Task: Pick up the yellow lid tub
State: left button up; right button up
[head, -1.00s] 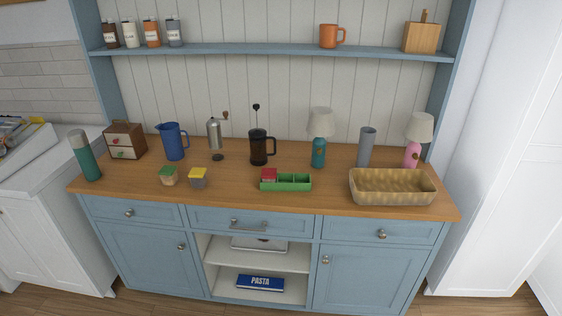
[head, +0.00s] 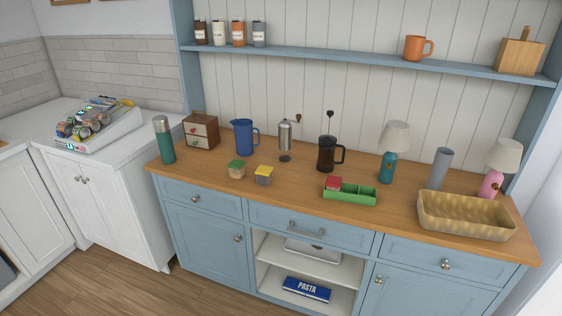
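The yellow lid tub (head: 264,176) is a small, squat tub with a greyish body and a yellow lid. It stands upright near the front edge of the wooden counter (head: 300,205). A similar tub with a green lid (head: 236,169) stands just to its left, slightly apart. Neither of my grippers shows in the head view.
A blue pitcher (head: 243,137), a grinder (head: 285,136) and a French press (head: 327,154) stand behind the tubs. A green tray with a red item (head: 349,195) lies to the right. A woven basket (head: 464,214) sits farther right. A green flask (head: 164,139) stands left.

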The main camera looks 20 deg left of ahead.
aim_at(263, 173)
jog(key=i+j, duration=0.15)
jog(key=j, duration=0.3)
jog(key=i+j, duration=0.1)
jog(key=j, duration=0.35)
jog(key=i+j+z, duration=0.1)
jog(key=j, duration=0.3)
jog(key=i+j, duration=0.15)
jog(key=j, duration=0.3)
jog(key=i+j, duration=0.1)
jog(key=j, duration=0.35)
jog(key=z, duration=0.05)
